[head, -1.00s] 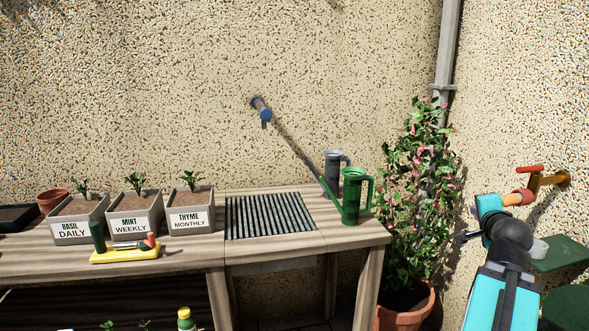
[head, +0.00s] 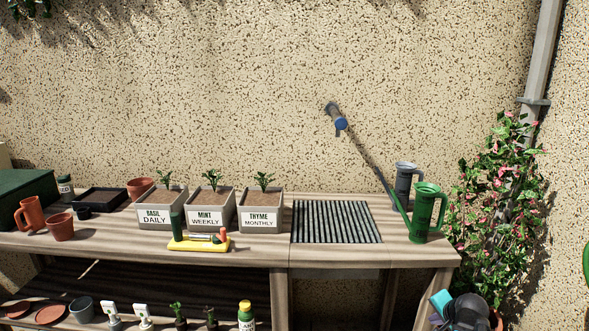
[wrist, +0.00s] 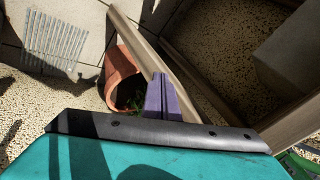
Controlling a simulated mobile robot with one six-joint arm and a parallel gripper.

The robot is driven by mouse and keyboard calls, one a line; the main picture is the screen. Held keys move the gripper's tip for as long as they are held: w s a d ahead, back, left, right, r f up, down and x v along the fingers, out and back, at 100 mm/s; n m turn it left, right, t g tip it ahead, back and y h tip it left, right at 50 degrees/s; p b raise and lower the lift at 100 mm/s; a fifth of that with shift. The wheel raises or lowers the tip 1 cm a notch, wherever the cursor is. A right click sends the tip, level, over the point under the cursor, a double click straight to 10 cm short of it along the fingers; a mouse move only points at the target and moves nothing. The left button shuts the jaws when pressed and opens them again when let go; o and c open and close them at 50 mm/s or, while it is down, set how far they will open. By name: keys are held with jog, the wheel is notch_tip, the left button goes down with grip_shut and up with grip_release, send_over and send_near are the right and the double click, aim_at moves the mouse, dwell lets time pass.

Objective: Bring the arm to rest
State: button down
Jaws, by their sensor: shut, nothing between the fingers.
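My gripper (wrist: 162,98) shows in the wrist view as two purple fingers pressed together, shut with nothing between them. They stick out past a black edge above a teal body. Beyond the fingertips are a terracotta pot (wrist: 121,72) with a plant, and wooden bench framing (wrist: 150,58). In the head view only a dark and teal part of my arm shows at the lower right, in front of the climbing plant's pot. My fingertips cannot be made out there.
A climbing plant (head: 490,200) stands right of the bench. A floor grate (wrist: 55,40) shows in the wrist view.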

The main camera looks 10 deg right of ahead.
jog(key=s+a+f+n+g+y+p, duration=0.1)
jog(key=s+a+f+n+g, duration=0.3)
jog(key=a+f, duration=0.65)
jog(key=s+a+f+n+g+y+p, duration=0.1)
jog(key=s+a+f+n+g+y, duration=0.15)
jog(key=s+a+f, duration=0.6)
jog(key=s+a+f+n+g+h+p, duration=0.1)
jog(key=s+a+f+n+g, duration=0.2)
jog(key=s+a+f, duration=0.3)
jog(key=s+a+f+n+g+h+p, duration=0.1)
jog(key=s+a+f+n+g, duration=0.2)
jog(key=s, duration=1)
jog(key=a+f+n, duration=0.1)
jog(key=a+f, duration=0.2)
jog(key=a, duration=0.2)
jog(key=shift+a+f+n, duration=0.2)
jog(key=shift+a+n, duration=0.15)
jog(key=shift+a, duration=0.05)
jog(key=shift+s, duration=0.2)
